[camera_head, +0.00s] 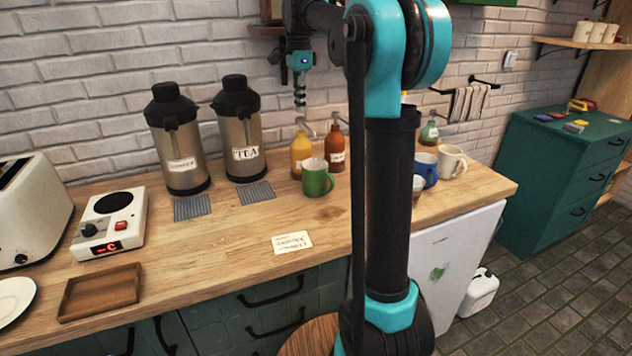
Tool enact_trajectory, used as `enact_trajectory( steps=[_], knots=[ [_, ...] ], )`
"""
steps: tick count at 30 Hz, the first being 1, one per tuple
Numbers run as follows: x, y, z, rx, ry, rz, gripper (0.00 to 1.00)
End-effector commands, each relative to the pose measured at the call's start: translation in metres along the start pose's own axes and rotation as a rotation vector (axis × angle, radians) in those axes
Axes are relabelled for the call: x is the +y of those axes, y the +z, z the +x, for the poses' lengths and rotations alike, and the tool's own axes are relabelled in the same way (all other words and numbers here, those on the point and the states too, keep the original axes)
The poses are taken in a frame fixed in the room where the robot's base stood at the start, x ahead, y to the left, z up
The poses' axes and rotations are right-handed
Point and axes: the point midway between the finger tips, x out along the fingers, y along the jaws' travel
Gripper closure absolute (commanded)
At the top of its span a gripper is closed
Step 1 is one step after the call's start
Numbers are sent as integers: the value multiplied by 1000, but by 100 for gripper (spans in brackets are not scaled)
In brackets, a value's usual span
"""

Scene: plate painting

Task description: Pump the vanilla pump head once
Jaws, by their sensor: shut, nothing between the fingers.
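A yellow pump bottle (299,149) stands at the back of the wooden counter, close to the wall. A brown-orange pump bottle (335,146) stands just to its right, and a green pump bottle (429,133) is farther right. Their labels are too small to read, so I cannot tell which is vanilla. My gripper (299,107) points straight down, shut and empty, above the yellow bottle's pump head. Whether its tips touch the pump head I cannot tell.
A green mug (317,178) stands in front of the yellow bottle. Two steel dispensers (183,155) stand to the left. A blue mug (425,167) and a cream mug (451,162) stand to the right. My arm hides part of the counter. The front middle holds only a card (292,242).

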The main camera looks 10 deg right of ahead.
Motion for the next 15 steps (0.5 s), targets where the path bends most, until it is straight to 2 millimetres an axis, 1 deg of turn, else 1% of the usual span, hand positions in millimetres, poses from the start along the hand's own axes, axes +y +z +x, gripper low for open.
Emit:
enact_trajectory(
  steps=[12,15],
  knots=[
    [0,0,0,0,0,0,100],
    [0,0,-3,0,0,0,100]
  ],
)
